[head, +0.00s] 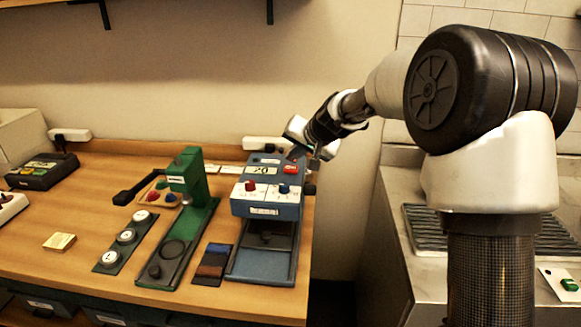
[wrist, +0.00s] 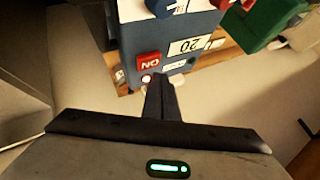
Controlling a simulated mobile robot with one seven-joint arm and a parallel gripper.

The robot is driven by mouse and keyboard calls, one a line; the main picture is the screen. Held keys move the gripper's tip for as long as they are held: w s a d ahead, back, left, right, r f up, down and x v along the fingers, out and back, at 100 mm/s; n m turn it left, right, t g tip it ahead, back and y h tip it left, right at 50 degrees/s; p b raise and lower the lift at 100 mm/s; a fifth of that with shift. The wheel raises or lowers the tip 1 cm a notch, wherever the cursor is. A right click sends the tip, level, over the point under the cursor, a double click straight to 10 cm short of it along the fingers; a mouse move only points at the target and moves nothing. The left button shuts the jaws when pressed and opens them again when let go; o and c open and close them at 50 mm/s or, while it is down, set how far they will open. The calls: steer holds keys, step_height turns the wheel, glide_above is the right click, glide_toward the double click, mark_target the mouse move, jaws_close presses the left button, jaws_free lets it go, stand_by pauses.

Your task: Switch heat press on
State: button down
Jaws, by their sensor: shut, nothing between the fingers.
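The heat press (head: 266,210) is a blue machine at the right end of the wooden table, with a red knob, a blue knob and a small panel reading 20. A red switch (head: 290,169) marked ON sits on its top right; it also shows in the wrist view (wrist: 149,63), beside a small round light (wrist: 146,78). My gripper (head: 314,164) is shut and empty at the press's right rear. In the wrist view its fingertips (wrist: 160,82) lie just beside the switch and light; I cannot tell whether they touch the press.
A green press (head: 187,175) with a black lever stands left of the heat press. Between them lies a strip of dark swatches (head: 212,264). A white power strip (head: 263,143) is at the back wall. A metal sink counter (head: 385,262) stands right, beyond a gap.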

mark_target(293, 170)
steer(key=shift+r+p, duration=1.95)
steer(key=shift+r, duration=1.05)
